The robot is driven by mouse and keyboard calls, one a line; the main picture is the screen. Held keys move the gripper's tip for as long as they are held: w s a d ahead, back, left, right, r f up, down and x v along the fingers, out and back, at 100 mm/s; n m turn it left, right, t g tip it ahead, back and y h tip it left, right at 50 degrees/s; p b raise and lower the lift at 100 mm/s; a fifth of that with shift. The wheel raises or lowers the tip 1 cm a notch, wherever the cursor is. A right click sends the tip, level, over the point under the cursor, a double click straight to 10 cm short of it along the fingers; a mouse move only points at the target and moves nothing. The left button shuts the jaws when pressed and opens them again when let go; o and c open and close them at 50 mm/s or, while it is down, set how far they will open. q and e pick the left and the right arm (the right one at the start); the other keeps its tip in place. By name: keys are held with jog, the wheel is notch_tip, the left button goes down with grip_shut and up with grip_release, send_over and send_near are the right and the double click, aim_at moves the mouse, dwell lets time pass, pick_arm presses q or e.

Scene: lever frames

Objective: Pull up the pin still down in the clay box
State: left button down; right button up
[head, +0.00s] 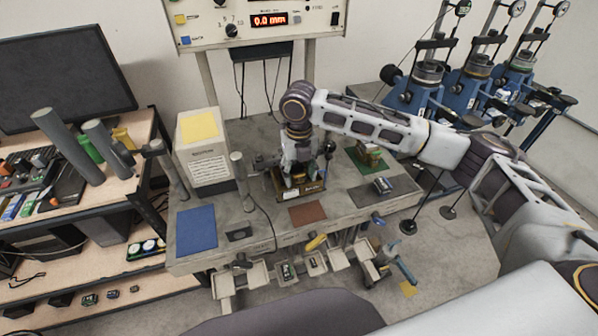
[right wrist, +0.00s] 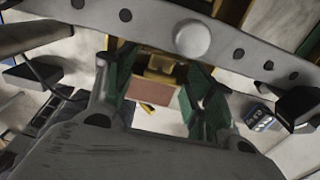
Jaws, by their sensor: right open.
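A brown open-topped box (head: 287,197) stands on the grey bench in the head view, just behind a clay-coloured mat (head: 307,214). It looks like the clay box, though its colour is hard to judge. My right gripper (head: 291,172) points down over it and hides much of its inside. In the right wrist view my right gripper (right wrist: 158,88) has its green fingers apart, with yellow parts (right wrist: 162,66) and the clay-coloured mat (right wrist: 148,91) showing between them. I cannot make out the pins or which one is down. My left gripper is not in view.
A blue mat (head: 196,229) lies at the bench's left front. A smaller box (head: 368,153) on a green mat and a dark grey mat (head: 393,188) lie to the right. A grey post (head: 241,180) and a white cabinet (head: 206,150) stand left of the gripper.

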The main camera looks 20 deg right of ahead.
grip_shut()
dwell(0.5)
jog(key=shift+r+p, duration=0.75)
jog(key=shift+p, duration=0.5)
jog(key=shift+w+r+p, duration=0.1)
jog(key=shift+p, duration=0.25)
jog(key=shift+r, duration=0.1)
jog(key=c, duration=0.5)
grip_release()
jog(key=shift+o, duration=0.2)
